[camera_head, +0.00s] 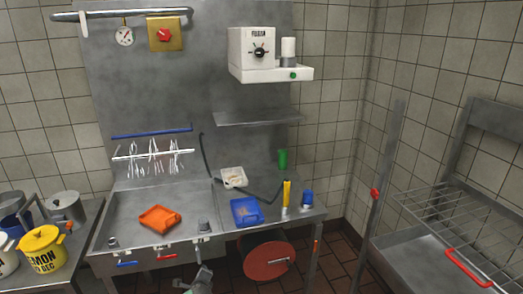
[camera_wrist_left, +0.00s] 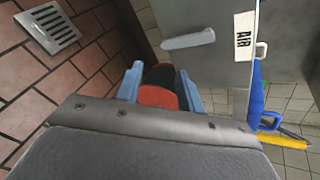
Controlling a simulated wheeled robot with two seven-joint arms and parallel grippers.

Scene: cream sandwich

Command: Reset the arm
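My left gripper (camera_wrist_left: 160,85) shows in the left wrist view with its two light-blue fingers spread apart. A rounded red and dark shape (camera_wrist_left: 158,88) shows between the fingers; I cannot tell what it is or how far off it lies. In the head view a grey piece of one of my arms (camera_head: 198,280) shows at the bottom edge, in front of the steel bench, and which arm it is cannot be told. My right gripper cannot be made out.
The steel bench (camera_head: 130,210) holds an orange tray (camera_head: 159,218), a blue tray (camera_head: 245,211) and a yellow bottle (camera_head: 287,193). A red disc (camera_head: 270,261) is beneath it. A yellow bucket (camera_head: 43,249) stands left; a wire rack (camera_head: 450,215) stands right.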

